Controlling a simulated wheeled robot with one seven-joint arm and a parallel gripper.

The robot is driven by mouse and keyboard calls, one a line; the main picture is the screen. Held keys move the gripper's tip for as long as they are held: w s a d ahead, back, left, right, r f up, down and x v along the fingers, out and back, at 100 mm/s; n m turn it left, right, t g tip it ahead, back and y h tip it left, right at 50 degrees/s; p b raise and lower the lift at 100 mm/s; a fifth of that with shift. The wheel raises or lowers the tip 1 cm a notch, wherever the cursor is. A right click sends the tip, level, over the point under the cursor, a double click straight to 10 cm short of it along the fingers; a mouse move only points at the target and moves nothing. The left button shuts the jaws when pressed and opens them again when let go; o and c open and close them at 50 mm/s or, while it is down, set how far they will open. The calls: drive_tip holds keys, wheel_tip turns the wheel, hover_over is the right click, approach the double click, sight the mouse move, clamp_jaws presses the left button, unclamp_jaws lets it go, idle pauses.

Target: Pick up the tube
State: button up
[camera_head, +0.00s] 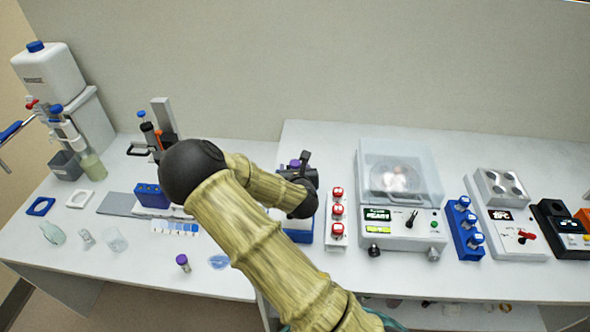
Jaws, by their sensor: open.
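My gripper (308,174) is dark and sits at the end of my arm, above a blue block or rack (299,236) that my arm partly hides. A small purple cap (295,163) shows right beside the gripper, at its upper left. The body under this cap is hidden, so I cannot tell whether it lies between the fingers. Another small tube (183,263) with a purple cap stands on the bench at the front left, apart from the gripper. The fingers are small and partly hidden in this view.
A white rack of red-capped tubes (337,234) stands just right of the gripper. A clear-lidded centrifuge (400,190) and a blue rack (466,238) are further right. Glassware (116,240) and a blue box (150,196) are on the left. Bare bench shows at the front left.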

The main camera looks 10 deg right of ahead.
sight(295, 162)
drive_tip(key=x, duration=0.1)
drive_tip(key=p+x, duration=0.1)
drive_tip(key=x, duration=0.1)
drive_tip(key=p+x, duration=0.1)
drive_tip(key=shift+w+d, duration=0.2)
drive_tip(key=shift+d, duration=0.1)
drive_tip(key=shift+w+f, duration=0.2)
drive_tip(key=shift+w, duration=0.1)
drive_tip(key=c, duration=1.1)
drive_tip(key=shift+c, duration=0.2)
drive_tip(key=shift+r, duration=0.1)
wheel_tip(295, 162, up, 10)
drive_tip(key=b, duration=0.1)
drive_tip(key=shift+b, duration=0.35)
